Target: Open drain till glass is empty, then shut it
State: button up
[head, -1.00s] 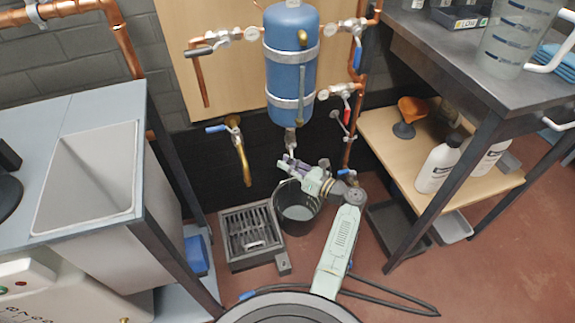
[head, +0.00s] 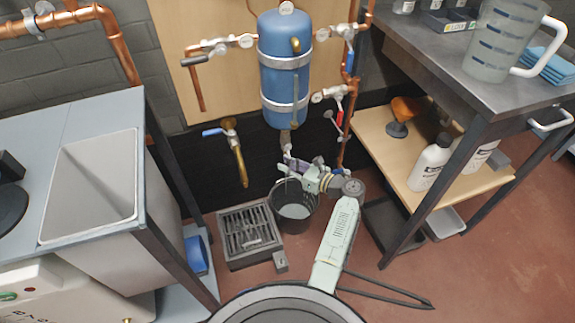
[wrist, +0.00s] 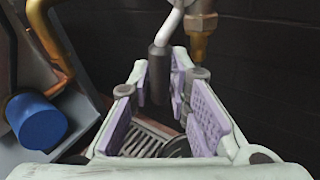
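The blue tank (head: 284,75) hangs on the wall panel in the head view. A narrow upright gauge glass (head: 296,88) runs down its front; its level is too small to read. The drain valve (wrist: 200,42) shows as a brass fitting in the wrist view, with a pale lever ending in a dark grey grip (wrist: 158,72). My gripper (head: 290,164) is just below the tank. In the wrist view my gripper (wrist: 160,88) has its purple-padded fingers apart, with the grip between the tips; contact is not clear. A dark bucket (head: 293,222) with greyish contents stands below.
A floor grate (head: 249,236) lies left of the bucket. A brass tap with blue handle (head: 236,150) and a sink (head: 92,190) are to the left. Copper pipes with valves (head: 336,92) flank the tank. A workbench (head: 430,60) with shelf and bottles stands right.

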jog(key=o, duration=0.3)
jog(key=v, duration=1.2)
dwell(6.5)
